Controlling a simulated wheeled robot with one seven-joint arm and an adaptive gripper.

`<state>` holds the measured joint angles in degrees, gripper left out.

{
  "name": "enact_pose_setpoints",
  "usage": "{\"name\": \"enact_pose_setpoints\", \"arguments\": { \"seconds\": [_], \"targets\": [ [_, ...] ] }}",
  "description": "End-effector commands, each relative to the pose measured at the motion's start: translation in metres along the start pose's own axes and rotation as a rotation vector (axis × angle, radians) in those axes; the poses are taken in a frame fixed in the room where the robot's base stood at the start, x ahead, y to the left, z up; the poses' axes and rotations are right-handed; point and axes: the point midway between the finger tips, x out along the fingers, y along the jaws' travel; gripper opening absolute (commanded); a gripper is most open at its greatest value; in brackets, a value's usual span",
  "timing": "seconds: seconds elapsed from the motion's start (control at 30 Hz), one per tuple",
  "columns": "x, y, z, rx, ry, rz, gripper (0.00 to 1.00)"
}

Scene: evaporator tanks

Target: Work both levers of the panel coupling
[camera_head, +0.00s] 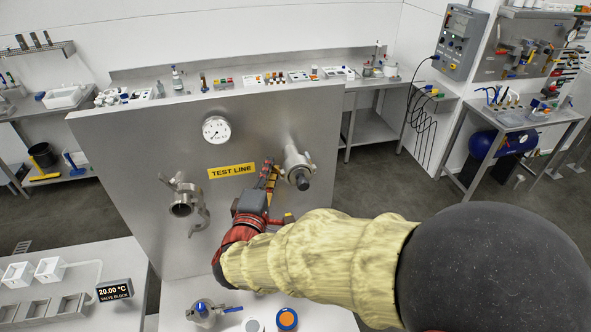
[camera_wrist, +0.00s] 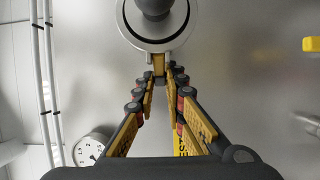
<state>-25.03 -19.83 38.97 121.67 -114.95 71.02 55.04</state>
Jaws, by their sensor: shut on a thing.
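The panel coupling (camera_head: 298,168) is a metal fitting with a dark round end, sticking out of the upright steel panel (camera_head: 240,140) right of the yellow TEST LINE label. One small lever (camera_head: 312,167) shows on its right side. In the wrist view the coupling (camera_wrist: 157,40) is a ring with a dark centre at the top. My gripper (camera_head: 270,172) is at the coupling's left side. In the wrist view my gripper (camera_wrist: 159,76) has its fingertips closed on a small metal lever (camera_wrist: 158,63) at the ring's edge. The fingers hide most of this lever.
A second pipe fitting (camera_head: 182,208) with an open clamp is at the panel's left. A pressure gauge (camera_head: 216,129) sits above the label. A valve with a blue handle (camera_head: 205,312) and a blue-rimmed orange cap (camera_head: 287,319) are below. The panel around the coupling is clear.

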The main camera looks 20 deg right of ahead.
Motion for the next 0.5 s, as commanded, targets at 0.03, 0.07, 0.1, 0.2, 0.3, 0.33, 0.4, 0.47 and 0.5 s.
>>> {"name": "enact_pose_setpoints", "arguments": {
  "seconds": [0.03, 0.07, 0.1, 0.2, 0.3, 0.33, 0.4, 0.47, 0.5],
  "targets": [
    [-0.0008, -0.0038, 0.001, 0.003, 0.023, 0.0, 0.0],
    [-0.0013, -0.0034, 0.0004, 0.003, 0.037, 0.0, 0.0],
    [-0.002, -0.0034, 0.0, 0.002, 0.052, 0.0, 0.0],
    [-0.0032, -0.0027, -0.0007, 0.0, 0.076, -0.001, 0.0],
    [-0.0035, -0.002, -0.0013, -0.002, 0.081, -0.002, 0.0],
    [-0.0034, -0.0019, -0.0014, -0.002, 0.081, -0.002, 0.0],
    [-0.0034, -0.0018, -0.0014, -0.002, 0.081, -0.003, 0.0],
    [-0.0035, -0.0017, -0.0015, -0.002, 0.081, -0.002, 0.0],
    [-0.0035, -0.0018, -0.0014, -0.002, 0.082, -0.002, 0.0]
  ]
}}
